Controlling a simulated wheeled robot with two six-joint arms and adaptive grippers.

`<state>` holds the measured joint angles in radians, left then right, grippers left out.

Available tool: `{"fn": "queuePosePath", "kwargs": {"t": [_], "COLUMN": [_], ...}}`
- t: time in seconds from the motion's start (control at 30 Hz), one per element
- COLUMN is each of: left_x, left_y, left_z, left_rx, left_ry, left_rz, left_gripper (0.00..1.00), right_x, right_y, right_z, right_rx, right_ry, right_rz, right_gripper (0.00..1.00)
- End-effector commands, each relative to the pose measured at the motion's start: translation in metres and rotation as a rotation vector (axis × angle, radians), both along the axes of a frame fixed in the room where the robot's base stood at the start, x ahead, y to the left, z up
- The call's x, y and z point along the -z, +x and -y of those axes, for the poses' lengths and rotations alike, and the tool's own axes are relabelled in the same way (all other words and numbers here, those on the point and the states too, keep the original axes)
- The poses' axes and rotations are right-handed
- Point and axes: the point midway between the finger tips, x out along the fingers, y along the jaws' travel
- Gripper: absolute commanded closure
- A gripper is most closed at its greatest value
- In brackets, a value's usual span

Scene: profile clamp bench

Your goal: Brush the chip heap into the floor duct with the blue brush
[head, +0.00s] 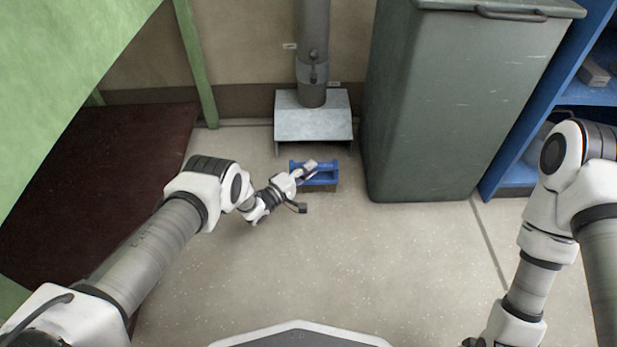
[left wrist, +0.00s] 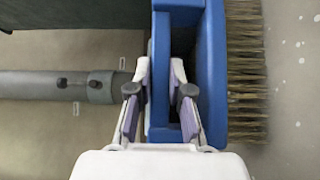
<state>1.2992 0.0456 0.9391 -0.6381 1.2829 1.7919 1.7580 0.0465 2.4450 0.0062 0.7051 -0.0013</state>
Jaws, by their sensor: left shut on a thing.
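The blue brush (head: 325,178) is at floor level just in front of the floor duct (head: 312,122), a grey metal hood at the foot of a vertical pipe. My left gripper (head: 310,167) is at the brush's handle. In the left wrist view the gripper (left wrist: 161,75) is shut on the handle of the brush (left wrist: 212,70), a finger on each side. Tan bristles (left wrist: 245,70) line the brush's right side there. I cannot make out the chip heap in either view. My right arm reaches the bottom edge of the head view; its gripper is out of sight.
A tall dark green bin (head: 440,110) stands close right of the duct, with a blue shelf (head: 520,170) beyond it. A green frame leg (head: 197,65) and a dark red panel (head: 95,185) are at the left. The floor (head: 330,260) in front is clear.

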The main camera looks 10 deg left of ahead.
Motion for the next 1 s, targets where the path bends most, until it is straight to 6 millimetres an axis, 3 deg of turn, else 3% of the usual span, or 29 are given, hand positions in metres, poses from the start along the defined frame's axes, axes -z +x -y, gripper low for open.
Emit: {"fn": "queuePosePath", "kwargs": {"t": [0.37,0.63,1.0], "left_x": [0.0,0.0,0.0], "left_y": [0.007,0.04,0.045], "left_z": [-0.002,-0.011,-0.012], "left_rx": [0.0,0.0,0.001], "left_ry": [0.0,0.001,0.0], "left_rz": [0.002,0.004,0.002], "left_gripper": [1.0,1.0,1.0], "right_x": [0.0,0.0,0.0], "right_y": [0.0,0.0,0.0], "right_z": [0.0,0.0,0.0], "right_rx": [0.0,0.0,0.0], "right_ry": [0.0,0.0,0.0], "right_rz": [0.0,0.0,0.0], "right_gripper": [1.0,1.0,1.0]}}
